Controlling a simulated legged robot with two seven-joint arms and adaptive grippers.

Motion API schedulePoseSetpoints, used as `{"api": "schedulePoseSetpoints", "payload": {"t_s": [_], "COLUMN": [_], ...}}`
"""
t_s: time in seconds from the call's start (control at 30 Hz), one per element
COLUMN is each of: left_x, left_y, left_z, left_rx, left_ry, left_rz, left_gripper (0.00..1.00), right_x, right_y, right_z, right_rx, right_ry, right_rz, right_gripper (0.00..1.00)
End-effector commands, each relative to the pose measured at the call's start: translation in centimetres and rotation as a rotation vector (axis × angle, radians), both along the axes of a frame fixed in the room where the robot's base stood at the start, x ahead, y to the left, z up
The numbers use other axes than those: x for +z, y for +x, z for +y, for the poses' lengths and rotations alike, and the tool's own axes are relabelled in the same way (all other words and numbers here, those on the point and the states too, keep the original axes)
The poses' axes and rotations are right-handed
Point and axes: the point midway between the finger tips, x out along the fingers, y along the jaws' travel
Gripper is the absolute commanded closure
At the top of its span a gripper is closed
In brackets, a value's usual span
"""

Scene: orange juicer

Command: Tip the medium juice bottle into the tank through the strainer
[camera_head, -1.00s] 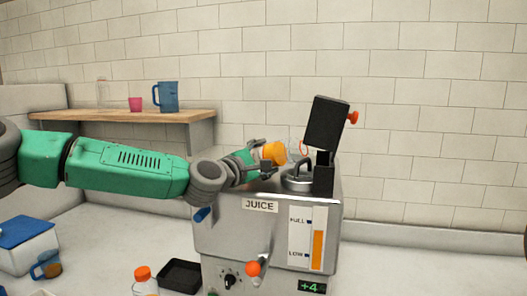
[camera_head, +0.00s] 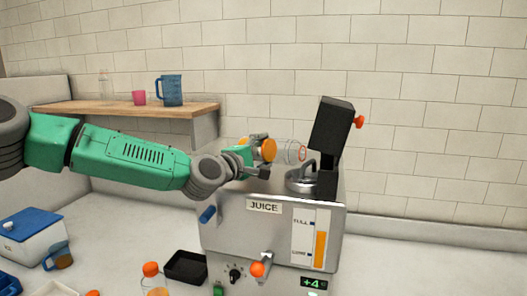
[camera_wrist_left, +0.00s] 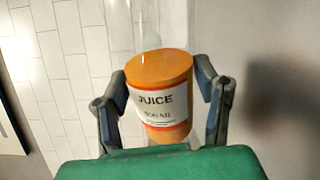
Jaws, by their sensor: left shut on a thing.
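My left gripper (camera_head: 262,154) is shut on a clear juice bottle (camera_head: 288,151) above the back left of the metal tank (camera_head: 238,228). The bottle lies close to level, with its clear end to the right. In the left wrist view, the bottle (camera_wrist_left: 163,100) sits between both fingers of my gripper (camera_wrist_left: 163,98), with orange juice and a JUICE label showing. A round metal piece with a handle (camera_head: 301,178) sits on the tank top, right of the bottle; I cannot tell whether it is the strainer. My right gripper is out of view.
A black block with an orange knob (camera_head: 331,126) rises at the tank's right. An orange-capped bottle (camera_head: 153,283) and a black tray (camera_head: 186,267) are at the front left.

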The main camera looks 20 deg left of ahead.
Motion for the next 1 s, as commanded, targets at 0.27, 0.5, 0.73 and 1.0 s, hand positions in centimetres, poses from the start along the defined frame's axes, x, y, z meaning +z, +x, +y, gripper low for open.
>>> {"api": "schedulePoseSetpoints", "payload": {"t_s": [0.27, 0.5, 0.73, 1.0], "left_x": [1.7, 2.9, 4.0, 5.2], "left_y": [0.0, 0.0, -0.1, -0.2], "left_z": [0.0, -0.1, -0.2, -0.5], "left_rx": [0.000, 0.000, 0.000, 0.000], "left_ry": [0.128, 0.238, 0.344, 0.457], "left_rz": [-0.051, -0.094, -0.133, -0.175], "left_gripper": [0.94, 0.94, 0.94, 0.94], "right_x": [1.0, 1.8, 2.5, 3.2], "right_y": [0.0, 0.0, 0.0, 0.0], "right_z": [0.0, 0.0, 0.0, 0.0], "right_rx": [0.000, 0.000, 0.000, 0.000], "right_ry": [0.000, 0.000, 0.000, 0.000], "right_rz": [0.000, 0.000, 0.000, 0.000], "right_gripper": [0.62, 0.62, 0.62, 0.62]}}
